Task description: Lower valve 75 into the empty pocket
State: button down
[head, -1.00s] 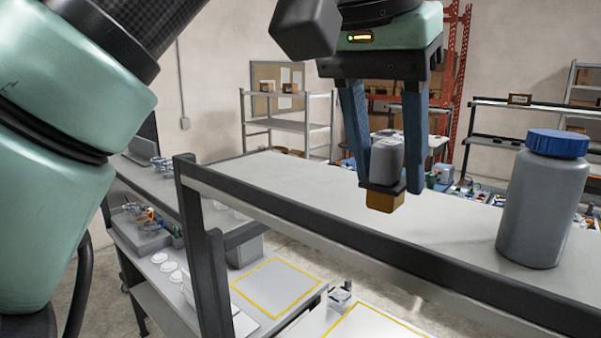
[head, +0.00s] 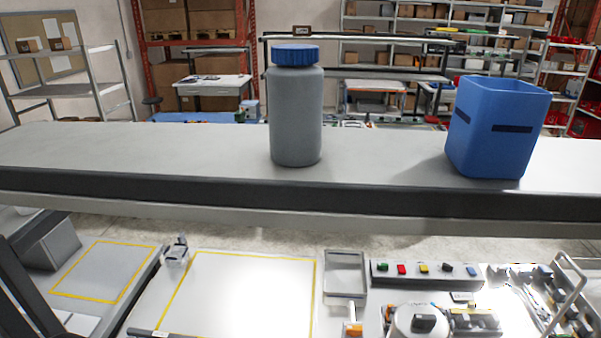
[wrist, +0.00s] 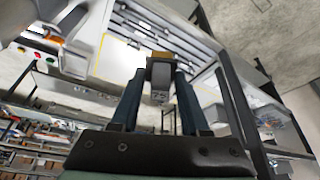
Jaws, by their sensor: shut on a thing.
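Valve 75 is a grey block (wrist: 159,76) with "75" on its face and an orange-brown end. In the wrist view it sits between the two blue fingers of my gripper (wrist: 160,82), which is shut on it. The valve is held up, and I cannot tell its height above the surfaces behind it. My gripper and the valve are not in the head view now. I cannot make out the empty pocket for certain in either view.
A grey shelf (head: 180,150) crosses the head view, bearing a grey bottle with a blue lid (head: 296,110) and a blue bin (head: 495,130).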

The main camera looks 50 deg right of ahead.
jog(key=s+a+f+n+y, duration=0.1)
jog(key=s+a+f+n, duration=0.1)
jog(key=f, duration=1)
jog(key=s+a+f+n, duration=0.1)
jog(key=s+a+f, duration=0.15)
jog(key=f, duration=0.95)
jog(key=s+a+f+n+y, duration=0.1)
jog(key=a+f+n, duration=0.15)
jog(key=f, duration=0.95)
jog(key=w+d+r, duration=0.4)
jog(key=w+r, duration=0.3)
jog(key=w, duration=0.1)
jog(key=w+d+r, duration=0.4)
jog(key=w+r, duration=0.3)
jog(key=w, duration=0.2)
jog(key=shift+w+m+t, duration=0.15)
jog(key=shift+m+t, duration=0.15)
jog(key=shift+m, duration=0.05)
